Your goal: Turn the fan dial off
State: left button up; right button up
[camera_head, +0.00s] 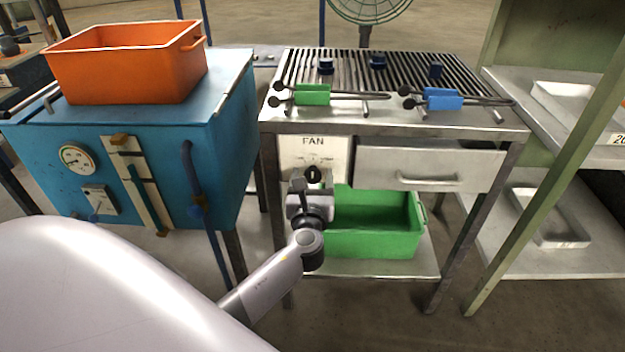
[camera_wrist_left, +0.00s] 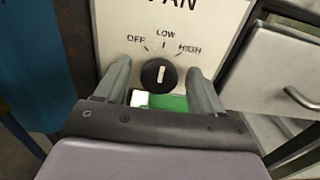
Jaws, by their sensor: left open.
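The fan panel (camera_head: 300,148) is a white plate marked FAN on the front left of the metal table. Its black dial (camera_head: 313,174) also shows in the left wrist view (camera_wrist_left: 157,76), with OFF, LOW and HIGH printed above it. The dial's white pointer line stands nearly upright, toward LOW. My left gripper (camera_head: 311,182) is in front of the panel at the dial. In the left wrist view my left gripper (camera_wrist_left: 159,78) is open, one finger on each side of the dial, with gaps between. Whether the fingertips reach the dial's depth is unclear.
Right of the panel is a closed drawer (camera_head: 385,180) with a handle. A green bin (camera_head: 372,243) sits on the shelf below. The blue furnace (camera_head: 150,135) stands left, carrying an orange bin (camera_head: 128,72). Tongs with green (camera_head: 312,95) and blue (camera_head: 442,99) grips lie on top.

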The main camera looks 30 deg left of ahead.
pick_arm(q)
jog(key=c, duration=1.1)
jog(key=shift+o, duration=0.2)
